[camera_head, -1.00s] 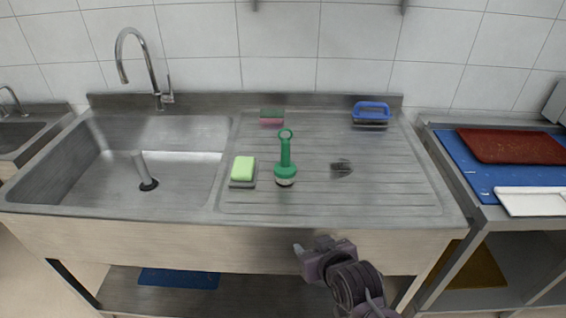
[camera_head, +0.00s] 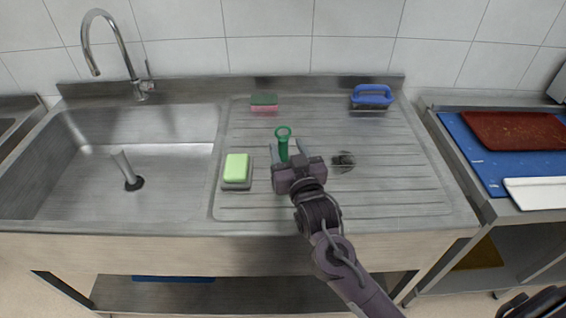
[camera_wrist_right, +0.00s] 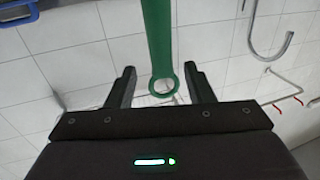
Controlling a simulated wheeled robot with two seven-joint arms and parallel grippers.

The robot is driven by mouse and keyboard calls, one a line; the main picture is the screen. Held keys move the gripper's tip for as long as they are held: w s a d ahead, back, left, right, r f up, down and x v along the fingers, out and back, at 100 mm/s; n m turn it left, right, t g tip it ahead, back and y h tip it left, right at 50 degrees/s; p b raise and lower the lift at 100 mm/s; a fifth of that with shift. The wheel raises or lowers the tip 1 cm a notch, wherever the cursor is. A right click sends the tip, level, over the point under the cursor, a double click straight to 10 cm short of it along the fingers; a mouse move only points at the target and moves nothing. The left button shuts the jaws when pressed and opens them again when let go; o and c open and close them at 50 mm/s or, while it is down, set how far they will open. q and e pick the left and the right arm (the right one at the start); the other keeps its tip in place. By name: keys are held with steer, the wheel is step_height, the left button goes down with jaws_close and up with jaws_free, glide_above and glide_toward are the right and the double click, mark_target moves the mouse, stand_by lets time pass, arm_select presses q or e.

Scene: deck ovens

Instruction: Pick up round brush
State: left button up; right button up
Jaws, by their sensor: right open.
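The round brush (camera_head: 283,149) has a green handle with a ring at its end and lies or stands on the ribbed drainboard. In the head view my right gripper (camera_head: 287,152) is over it and hides its lower part and head. The gripper is open, with one finger to each side of the green handle. In the right wrist view the green handle (camera_wrist_right: 159,45) runs down between the two fingers of the right gripper (camera_wrist_right: 160,88), its ring near the palm. I see clear gaps between handle and fingers. My left gripper is not in view.
A green sponge on a grey dish (camera_head: 237,170) is left of the gripper. A green and pink sponge (camera_head: 264,103) and a blue-handled brush (camera_head: 371,97) lie at the back. The sink basin (camera_head: 180,152) is left; a drain hole (camera_head: 343,161) is right.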

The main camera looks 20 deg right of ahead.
mark_target(284, 145)
steer(key=w, duration=0.3)
steer(key=shift+a, duration=0.1)
steer(key=shift+w, duration=0.25)
steer(key=shift+f, duration=0.1)
steer(key=c, duration=1)
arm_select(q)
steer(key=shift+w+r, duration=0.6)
arm_select(e)
steer(key=shift+c, duration=0.2)
